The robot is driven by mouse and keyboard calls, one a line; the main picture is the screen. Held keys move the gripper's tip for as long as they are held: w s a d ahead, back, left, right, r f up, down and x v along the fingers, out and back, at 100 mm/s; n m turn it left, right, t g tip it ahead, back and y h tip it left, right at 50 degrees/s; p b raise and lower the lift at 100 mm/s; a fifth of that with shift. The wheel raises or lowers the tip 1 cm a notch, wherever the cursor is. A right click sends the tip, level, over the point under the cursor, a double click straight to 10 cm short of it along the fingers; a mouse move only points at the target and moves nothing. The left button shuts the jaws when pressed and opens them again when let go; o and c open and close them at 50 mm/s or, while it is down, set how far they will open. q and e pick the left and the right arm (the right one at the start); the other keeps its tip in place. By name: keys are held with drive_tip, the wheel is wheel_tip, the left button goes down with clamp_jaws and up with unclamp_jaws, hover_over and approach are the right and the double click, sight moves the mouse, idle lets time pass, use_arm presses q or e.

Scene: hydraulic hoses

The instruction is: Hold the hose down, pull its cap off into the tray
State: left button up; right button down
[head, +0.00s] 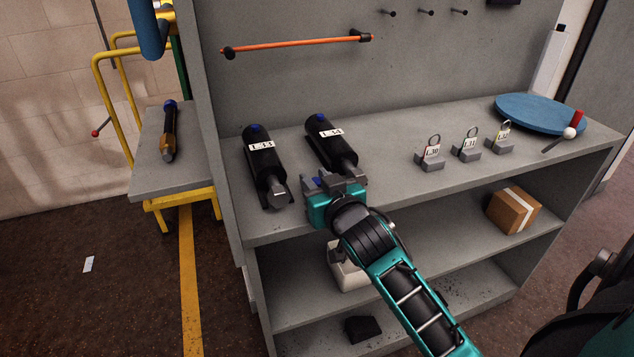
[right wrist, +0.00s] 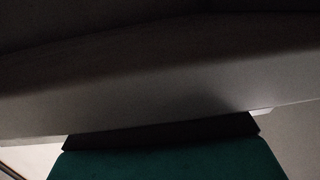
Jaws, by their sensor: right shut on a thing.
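My right gripper (head: 333,182) is at the front of the upper shelf, by the near end of the black cylinder marked L34 (head: 327,138). It is shut; a small blue bit (head: 318,181), perhaps a cap, shows between its grey fingers, partly hidden. Another black cylinder, marked L33 (head: 262,165), lies to the left. Both have a blue cap at the far end. I see no clear tray; a flat round blue piece (head: 540,112) lies at the right. My left gripper is out of view.
Several tagged padlocks (head: 467,148) stand right of the cylinders. A red-handled tool with a white ball (head: 572,126) lies by the blue piece. A brown box (head: 513,211) is on the lower shelf.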

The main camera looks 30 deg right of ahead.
drive_tip(key=shift+f, duration=0.2)
drive_tip(key=c, duration=0.8)
unclamp_jaws()
drive_tip(key=shift+r, duration=0.1)
drive_tip(key=shift+c, duration=0.2)
